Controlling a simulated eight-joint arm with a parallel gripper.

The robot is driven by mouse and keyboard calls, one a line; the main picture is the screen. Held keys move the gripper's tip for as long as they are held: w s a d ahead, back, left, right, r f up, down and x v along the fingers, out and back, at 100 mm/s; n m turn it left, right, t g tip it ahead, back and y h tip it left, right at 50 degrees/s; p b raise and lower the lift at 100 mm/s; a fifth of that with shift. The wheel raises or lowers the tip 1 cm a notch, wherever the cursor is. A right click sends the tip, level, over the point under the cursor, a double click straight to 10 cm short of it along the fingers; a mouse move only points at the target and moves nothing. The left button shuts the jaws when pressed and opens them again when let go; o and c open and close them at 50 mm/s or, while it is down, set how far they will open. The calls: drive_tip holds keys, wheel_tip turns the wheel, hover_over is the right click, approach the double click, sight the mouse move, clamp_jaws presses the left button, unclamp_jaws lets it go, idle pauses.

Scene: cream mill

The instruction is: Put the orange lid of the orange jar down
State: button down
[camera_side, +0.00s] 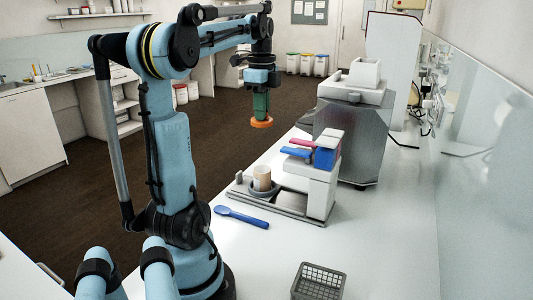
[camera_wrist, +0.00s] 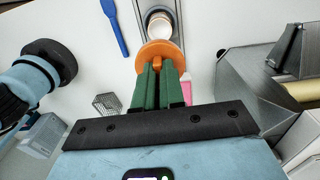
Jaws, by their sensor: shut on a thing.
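My gripper (camera_side: 261,112) is shut on an orange lid (camera_side: 262,123). Its green fingers point down and the lid hangs below them, up in the air. In the wrist view the green fingers (camera_wrist: 157,80) grip the knob of the round orange lid (camera_wrist: 148,51), with white counter seen beyond it. I cannot make out the orange jar in either view.
A cream cup (camera_side: 262,176) stands on the small machine with pink and blue levers (camera_side: 322,158). A blue spoon (camera_side: 241,217) lies on the white counter (camera_side: 390,245). A grey basket (camera_side: 318,282) stands near the front. A large grey machine (camera_side: 350,130) stands behind.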

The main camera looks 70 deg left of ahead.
drive_tip(key=shift+r, duration=0.1)
wheel_tip(320, 180, up, 5)
drive_tip(key=w+d, duration=0.4)
drive_tip(key=d, duration=1)
drive_tip(key=s+d, duration=0.2)
drive_tip(key=d, duration=0.7)
drive_tip(key=s+d, duration=0.3)
drive_tip(key=d, duration=0.5)
wheel_tip(320, 180, down, 17)
drive_tip(key=a+f, duration=0.2)
drive_tip(key=a, duration=0.2)
drive_tip(key=w+a+f, duration=0.1)
drive_tip(key=a+f, duration=0.2)
drive_tip(key=w+a+f, duration=0.1)
drive_tip(key=a+f, duration=0.1)
drive_tip(key=a, duration=0.2)
drive_tip(key=shift+a+f, duration=0.2)
drive_tip(key=shift+a, duration=0.1)
drive_tip(key=shift+f, duration=1.95)
drive_tip(key=shift+f, duration=0.15)
